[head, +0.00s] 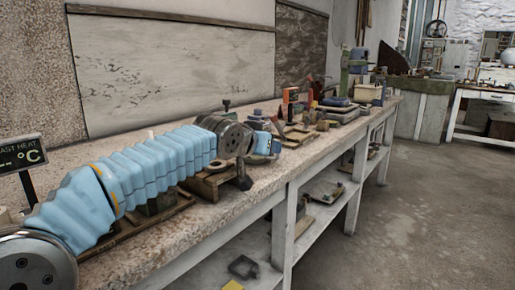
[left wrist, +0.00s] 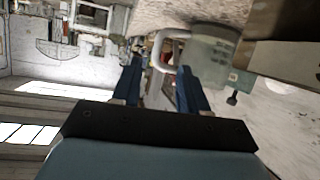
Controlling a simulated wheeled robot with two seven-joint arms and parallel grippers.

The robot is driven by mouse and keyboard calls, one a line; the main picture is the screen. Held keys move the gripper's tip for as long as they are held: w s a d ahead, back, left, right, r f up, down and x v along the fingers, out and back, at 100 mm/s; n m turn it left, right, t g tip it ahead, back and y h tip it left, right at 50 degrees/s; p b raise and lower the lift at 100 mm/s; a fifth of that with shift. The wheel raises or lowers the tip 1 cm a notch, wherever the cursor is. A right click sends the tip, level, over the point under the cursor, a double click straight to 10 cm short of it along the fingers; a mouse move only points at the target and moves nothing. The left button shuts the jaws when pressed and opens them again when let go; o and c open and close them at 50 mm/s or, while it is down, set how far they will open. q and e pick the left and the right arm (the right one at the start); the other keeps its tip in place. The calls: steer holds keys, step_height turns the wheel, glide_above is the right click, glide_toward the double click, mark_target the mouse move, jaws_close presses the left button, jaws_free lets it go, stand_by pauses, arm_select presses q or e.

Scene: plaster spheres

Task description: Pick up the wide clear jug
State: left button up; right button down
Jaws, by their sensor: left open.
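The wide clear jug (left wrist: 213,58) shows in the left wrist view at the upper right, a greenish see-through body with a pale looped handle on its left side. My left gripper (left wrist: 160,72) is open, its two dark blue fingers apart. In the picture the handle lies between and just beyond the fingertips, and the right finger overlaps the jug's edge; I cannot tell whether they touch. In the head view my left gripper (head: 265,144) is over the workbench, partly behind its wrist. I cannot make out the jug there. My right gripper is not in view.
The long stone-topped workbench (head: 228,200) carries wooden blocks (head: 208,184), a dark clamp-like piece beside my wrist, and several small tools further back. A green machine (head: 357,62) stands at the far end. The wall is close behind; the floor at right is clear.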

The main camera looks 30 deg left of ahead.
arm_select(q)
steer(key=p+x, duration=0.1)
steer(key=x, duration=0.6)
steer(key=shift+w+d+f, duration=0.15)
steer(key=shift+d+f, duration=0.05)
jaws_close()
